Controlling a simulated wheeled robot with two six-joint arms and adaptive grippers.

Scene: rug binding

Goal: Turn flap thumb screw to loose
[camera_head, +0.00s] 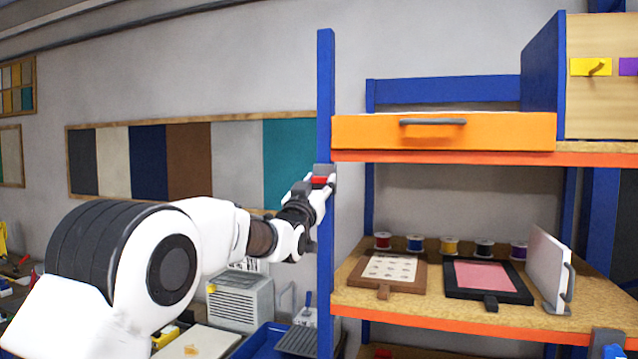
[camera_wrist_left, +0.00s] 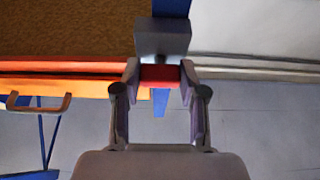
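A red piece (camera_head: 320,181), which looks like the thumb screw, sits on a grey block (camera_head: 327,170) on the blue shelf post (camera_head: 325,80). In the left wrist view the red piece (camera_wrist_left: 160,75) shows below the grey block (camera_wrist_left: 162,37). My left gripper (camera_head: 318,190) is at the post, and its fingers (camera_wrist_left: 160,82) lie on both sides of the red piece, seemingly touching it. The fingers hide the sides of the red piece, and its turned position cannot be told. My right gripper does not show.
An orange drawer front (camera_head: 440,133) with a grey handle is right of the post. The shelf (camera_head: 400,304) below holds two framed boards, several thread spools (camera_head: 450,244) and a white upright panel (camera_head: 549,268). A grey cabinet (camera_head: 240,300) stands below my left arm.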

